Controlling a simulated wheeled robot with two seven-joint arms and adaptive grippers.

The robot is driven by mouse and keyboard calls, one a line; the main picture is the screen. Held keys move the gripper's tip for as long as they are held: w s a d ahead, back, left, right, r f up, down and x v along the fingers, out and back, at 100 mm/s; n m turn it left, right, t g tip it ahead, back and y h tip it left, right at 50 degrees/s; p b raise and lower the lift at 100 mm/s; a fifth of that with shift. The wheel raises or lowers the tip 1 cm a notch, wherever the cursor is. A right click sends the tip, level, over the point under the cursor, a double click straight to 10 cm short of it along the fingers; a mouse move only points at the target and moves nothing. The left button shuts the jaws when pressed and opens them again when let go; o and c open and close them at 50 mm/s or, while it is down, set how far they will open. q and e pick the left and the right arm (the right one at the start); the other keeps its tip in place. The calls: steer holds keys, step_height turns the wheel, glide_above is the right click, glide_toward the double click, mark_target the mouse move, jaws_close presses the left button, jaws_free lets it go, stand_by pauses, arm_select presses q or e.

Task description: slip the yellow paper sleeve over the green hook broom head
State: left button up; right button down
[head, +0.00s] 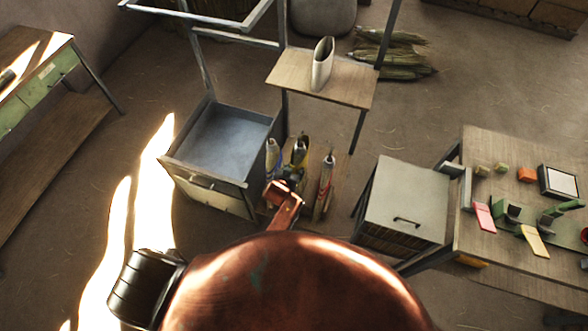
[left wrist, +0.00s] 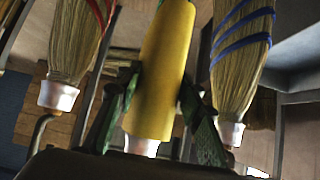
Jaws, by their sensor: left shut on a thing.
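In the left wrist view, the yellow paper sleeve (left wrist: 165,70) stands nearly upright between the dark green fingers of my left gripper (left wrist: 158,105), which is shut on it. A white neck piece (left wrist: 141,146) shows below the sleeve's lower end, like those under the neighbouring broom heads. The broom straw inside the sleeve is hidden, and I cannot make out a green hook. In the head view, my left gripper is among the brooms beside the grey drawer unit, largely hidden by my copper arm link. My right gripper is not in view.
A red-wound broom head (left wrist: 80,45) stands left and a blue-wound one (left wrist: 240,50) right, close to the fingers. A small table (head: 345,85) holds a pale sleeve (head: 322,64). The grey drawer unit (head: 165,160) and a cabinet (head: 405,190) flank the brooms.

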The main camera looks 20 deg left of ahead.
arm_select(q)
steer(key=shift+f+b, duration=0.35)
steer(key=shift+f, duration=0.3)
steer(key=shift+f+b, duration=1.9)
steer(key=shift+f, duration=0.55)
steer(key=shift+f+b, duration=2.2)
steer(key=shift+f, duration=0.7)
steer(key=shift+f+b, duration=0.6)
steer(key=shift+f, duration=0.25)
steer(key=o, duration=1)
steer(key=shift+r, duration=0.1)
